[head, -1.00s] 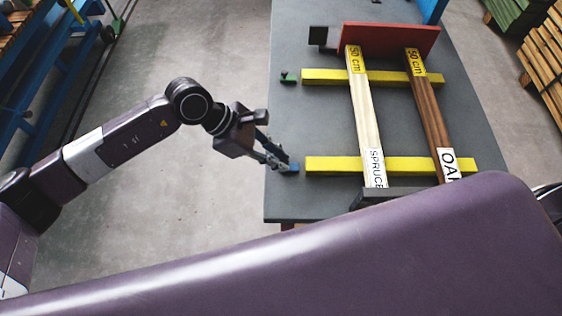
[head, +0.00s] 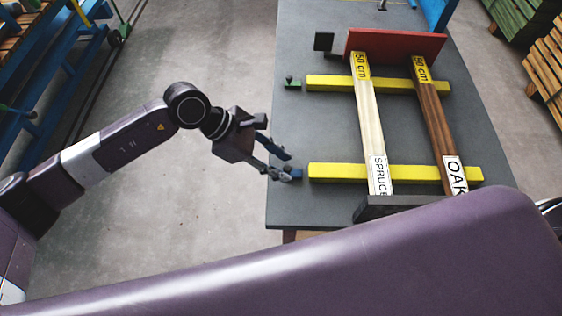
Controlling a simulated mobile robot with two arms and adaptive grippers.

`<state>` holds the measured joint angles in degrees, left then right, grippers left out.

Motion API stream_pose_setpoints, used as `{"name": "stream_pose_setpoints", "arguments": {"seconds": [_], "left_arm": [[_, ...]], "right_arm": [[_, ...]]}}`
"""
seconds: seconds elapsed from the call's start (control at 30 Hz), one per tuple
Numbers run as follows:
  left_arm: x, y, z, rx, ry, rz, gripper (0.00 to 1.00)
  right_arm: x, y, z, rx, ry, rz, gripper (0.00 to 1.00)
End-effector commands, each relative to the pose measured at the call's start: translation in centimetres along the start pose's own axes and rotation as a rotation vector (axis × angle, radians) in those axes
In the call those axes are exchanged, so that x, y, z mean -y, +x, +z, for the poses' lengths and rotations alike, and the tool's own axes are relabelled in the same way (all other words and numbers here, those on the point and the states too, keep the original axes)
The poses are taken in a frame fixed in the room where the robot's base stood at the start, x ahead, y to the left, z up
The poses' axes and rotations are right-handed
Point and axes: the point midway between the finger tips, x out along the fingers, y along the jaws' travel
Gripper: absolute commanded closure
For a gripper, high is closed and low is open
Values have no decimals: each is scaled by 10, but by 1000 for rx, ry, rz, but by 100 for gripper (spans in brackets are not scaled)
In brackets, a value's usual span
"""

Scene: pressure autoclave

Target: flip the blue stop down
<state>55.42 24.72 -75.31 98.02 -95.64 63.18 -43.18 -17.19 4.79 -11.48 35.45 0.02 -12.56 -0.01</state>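The blue stop (head: 297,174) is a small blue block at the left end of the near yellow bar, close to the left edge of the grey table. It looks low, but its exact tilt is too small to tell. My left gripper (head: 287,167) is right beside it, on its left. Its two fingers are spread apart and nothing shows between them. One fingertip is close to the blue stop; whether it touches is unclear. My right gripper is not in view.
Two yellow bars (head: 330,172) lie across the grey table (head: 310,130). A spruce plank (head: 365,120) and an oak plank (head: 432,120) lie over them, against a red board (head: 395,43). A small green stop (head: 292,83) sits farther back.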

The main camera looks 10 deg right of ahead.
Motion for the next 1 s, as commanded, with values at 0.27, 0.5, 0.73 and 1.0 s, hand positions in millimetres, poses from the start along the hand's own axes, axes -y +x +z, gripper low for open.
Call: {"name": "stream_pose_setpoints", "arguments": {"seconds": [0.27,0.5,0.73,1.0], "left_arm": [[-2,-51,-1,-2,0,6,68],[-1,-97,-1,-1,0,3,68],[0,-116,0,-1,-1,1,68],[0,-116,0,0,0,0,68]], "right_arm": [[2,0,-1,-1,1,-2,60],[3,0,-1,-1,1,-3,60],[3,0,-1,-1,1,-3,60],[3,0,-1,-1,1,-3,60]]}}
